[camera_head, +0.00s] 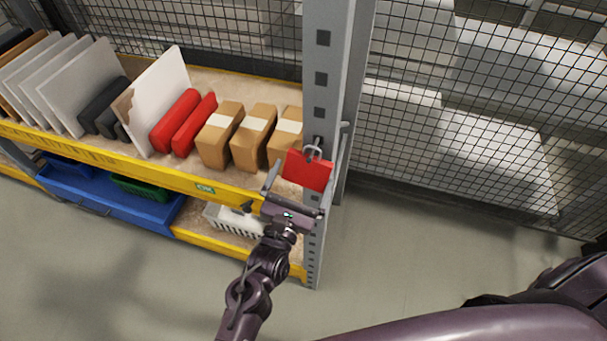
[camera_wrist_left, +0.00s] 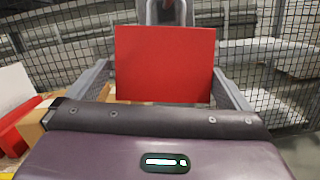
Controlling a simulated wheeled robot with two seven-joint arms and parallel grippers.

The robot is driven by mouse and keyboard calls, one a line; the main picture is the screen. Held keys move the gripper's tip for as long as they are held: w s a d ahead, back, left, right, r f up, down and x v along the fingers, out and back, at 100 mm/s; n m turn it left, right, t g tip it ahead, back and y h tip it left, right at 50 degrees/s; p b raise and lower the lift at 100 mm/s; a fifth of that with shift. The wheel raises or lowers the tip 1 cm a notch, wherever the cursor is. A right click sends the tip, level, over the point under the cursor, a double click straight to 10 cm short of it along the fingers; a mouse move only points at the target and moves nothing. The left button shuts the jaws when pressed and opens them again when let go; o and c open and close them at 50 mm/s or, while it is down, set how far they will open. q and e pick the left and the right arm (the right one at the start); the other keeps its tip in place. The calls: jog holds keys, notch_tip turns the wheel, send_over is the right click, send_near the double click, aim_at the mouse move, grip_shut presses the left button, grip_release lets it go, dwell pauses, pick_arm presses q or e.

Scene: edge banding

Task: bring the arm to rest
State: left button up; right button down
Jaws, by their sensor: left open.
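My left gripper (camera_head: 304,178) is at the end of the rack, in front of the grey upright. It is open, with one finger on each side of a flat red plate (camera_head: 309,170). The plate hangs at the upright under a grey metal shackle (camera_head: 313,150). In the left wrist view the red plate (camera_wrist_left: 165,64) fills the space between the open fingers (camera_wrist_left: 163,85). I cannot tell whether either finger touches it. My right gripper is not in view.
The grey upright (camera_head: 324,90) stands right behind the plate. The shelf with a yellow beam (camera_head: 150,170) holds cardboard boxes (camera_head: 254,137), red items (camera_head: 175,120) and white panels (camera_head: 160,90). Below are a blue bin (camera_head: 150,213) and a white basket (camera_head: 233,219). Wire mesh (camera_head: 450,110) closes the back. Floor (camera_head: 420,240) is clear at right.

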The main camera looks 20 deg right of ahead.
pick_arm(q)
jog(key=b+v, duration=0.2)
jog(key=v, duration=0.4)
jog(key=s+a+f+m+g+y+b, duration=0.1)
jog(key=s+a+f+m+g+y, duration=0.25)
jog(key=f, duration=0.85)
jog(key=s+a+f+m+g+y+b, duration=0.15)
jog(key=a+f+m, duration=0.35)
jog(key=f, duration=0.7)
jog(key=s+a+f+m+g+y, duration=0.15)
jog(key=s+a+f+m, duration=0.35)
jog(key=f, duration=0.8)
jog(key=s+a+f+m+g+y+b, duration=0.1)
jog(key=s+a+f+m+g+y, duration=0.1)
jog(key=s+a+f+m+g, duration=0.2)
jog(key=s+a+f+m+g+y+b, duration=0.1)
jog(key=s+a+f+m+g+y, duration=0.2)
jog(key=s+a+f+m, duration=0.8)
jog(key=s+a+f+g, duration=0.1)
jog(key=s+a+f, duration=0.1)
jog(key=s, duration=0.2)
jog(key=s+a+f, duration=0.1)
jog(key=s+f, duration=0.1)
jog(key=s, duration=0.2)
jog(key=shift+a+f+g+b, duration=0.3)
jog(key=shift+a+f+g, duration=0.05)
jog(key=shift+f, duration=0.05)
